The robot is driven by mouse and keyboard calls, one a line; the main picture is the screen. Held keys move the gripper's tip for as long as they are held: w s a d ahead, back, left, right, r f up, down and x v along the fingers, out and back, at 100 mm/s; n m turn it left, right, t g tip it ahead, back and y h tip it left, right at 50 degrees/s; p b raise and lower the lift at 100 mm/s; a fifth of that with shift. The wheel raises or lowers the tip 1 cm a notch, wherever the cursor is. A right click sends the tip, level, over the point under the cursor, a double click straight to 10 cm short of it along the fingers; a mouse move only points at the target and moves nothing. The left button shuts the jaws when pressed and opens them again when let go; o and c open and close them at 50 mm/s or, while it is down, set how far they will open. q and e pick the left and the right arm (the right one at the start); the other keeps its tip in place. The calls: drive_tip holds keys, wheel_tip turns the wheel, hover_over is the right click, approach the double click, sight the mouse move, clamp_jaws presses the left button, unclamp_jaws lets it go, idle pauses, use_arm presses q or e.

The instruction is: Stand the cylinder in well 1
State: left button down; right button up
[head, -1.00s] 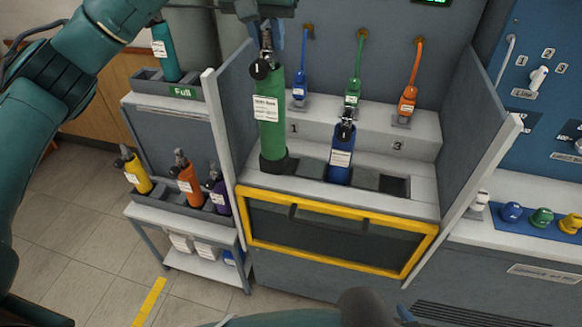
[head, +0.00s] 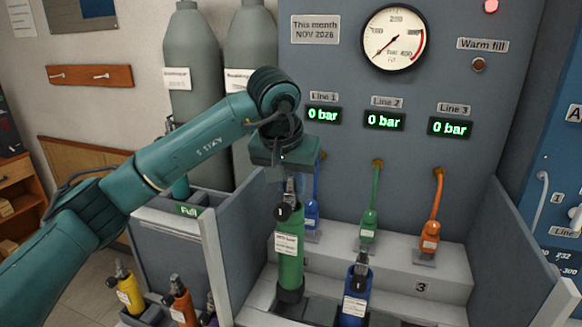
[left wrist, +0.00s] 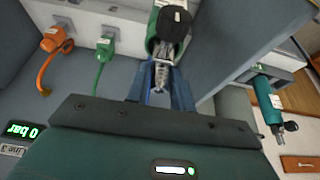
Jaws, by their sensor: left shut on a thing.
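A green cylinder (head: 289,250) with a white label and a black base hangs upright from my left gripper (head: 289,180). The gripper is shut on the valve at its top, which also shows between the fingers (left wrist: 161,85) in the left wrist view. The cylinder is at the left end of the bench, beside the left side panel. Well 1 is hidden behind and below its base, so I cannot tell whether the base is inside the well. A blue cylinder (head: 355,294) stands to its right in the middle well. My right gripper is not in view.
Blue (head: 312,212), green (head: 369,222) and orange (head: 431,238) hose connectors stand on the ledge behind. Grey side panels (head: 238,245) flank the bench. A rack at left holds yellow (head: 128,290) and orange (head: 180,305) cylinders. Line displays read 0 bar.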

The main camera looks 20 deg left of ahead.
sight(291, 237)
use_arm(q)
wheel_tip(291, 237, down, 13)
drive_tip(key=shift+w+r+p, duration=0.1)
drive_tip(key=shift+r+p, duration=0.1)
drive_tip(key=shift+p, duration=0.7)
drive_tip(key=shift+f, duration=0.2)
drive_tip(key=c, duration=1.2)
unclamp_jaws()
drive_tip(key=shift+f, duration=0.1)
